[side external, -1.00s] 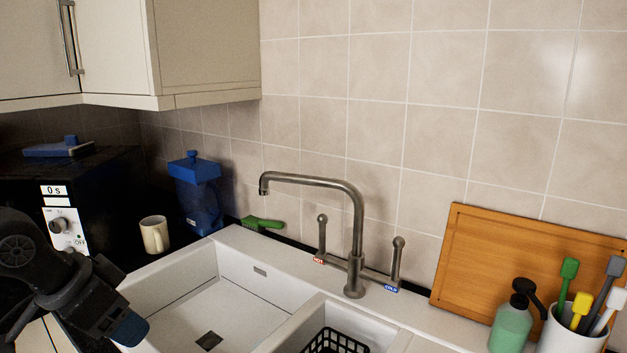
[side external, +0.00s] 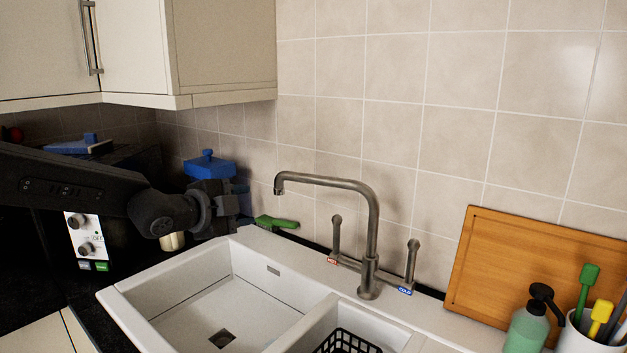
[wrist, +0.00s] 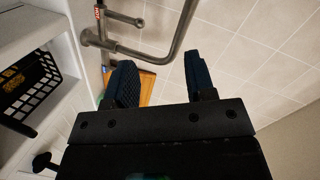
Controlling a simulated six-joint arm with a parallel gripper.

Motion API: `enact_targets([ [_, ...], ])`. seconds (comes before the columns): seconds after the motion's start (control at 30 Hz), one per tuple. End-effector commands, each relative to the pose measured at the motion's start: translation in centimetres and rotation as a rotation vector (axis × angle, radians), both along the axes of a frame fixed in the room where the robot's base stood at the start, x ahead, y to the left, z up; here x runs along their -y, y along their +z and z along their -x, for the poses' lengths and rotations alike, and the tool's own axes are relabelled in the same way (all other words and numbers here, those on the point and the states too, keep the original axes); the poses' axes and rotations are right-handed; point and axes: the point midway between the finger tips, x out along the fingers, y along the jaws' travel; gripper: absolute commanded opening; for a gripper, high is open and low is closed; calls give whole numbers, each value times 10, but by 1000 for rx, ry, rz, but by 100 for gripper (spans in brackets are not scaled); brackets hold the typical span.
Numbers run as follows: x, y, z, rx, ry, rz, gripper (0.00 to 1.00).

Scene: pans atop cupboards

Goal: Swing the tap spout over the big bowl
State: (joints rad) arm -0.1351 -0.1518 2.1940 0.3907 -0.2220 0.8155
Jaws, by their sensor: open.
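The metal tap (side external: 372,240) stands behind the sink, with its spout (side external: 325,181) pointing left along the tiled wall. The spout's tip is left of the column and high above the counter. The big bowl (side external: 200,316) is the white left-hand sink basin, empty with a dark drain. My gripper (side external: 238,200) is left of the spout tip, over the back left of the sink, apart from the tap. In the wrist view my gripper (wrist: 160,78) is open and empty, and the spout (wrist: 180,38) runs beyond its fingertips.
The hot (side external: 335,238) and cold (side external: 412,262) levers flank the tap. A smaller basin holds a black basket (side external: 345,342). A blue-lidded jar (side external: 208,166) and mug (side external: 172,241) are partly hidden by my arm. A green brush (side external: 277,222) lies behind the sink. A wooden board (side external: 530,270) leans right.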

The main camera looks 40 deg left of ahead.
Motion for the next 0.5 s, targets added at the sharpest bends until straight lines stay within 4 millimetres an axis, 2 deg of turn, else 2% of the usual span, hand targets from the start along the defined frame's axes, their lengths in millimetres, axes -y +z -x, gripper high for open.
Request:
enact_targets([
  [0.03,-2,-1,-16,51,-50,-84,50],
  [0.13,0,2,-38,153,-138,-229,50],
  [0.3,3,4,-53,257,-217,-363,50],
  [0.5,6,5,-68,280,-231,-387,50],
])
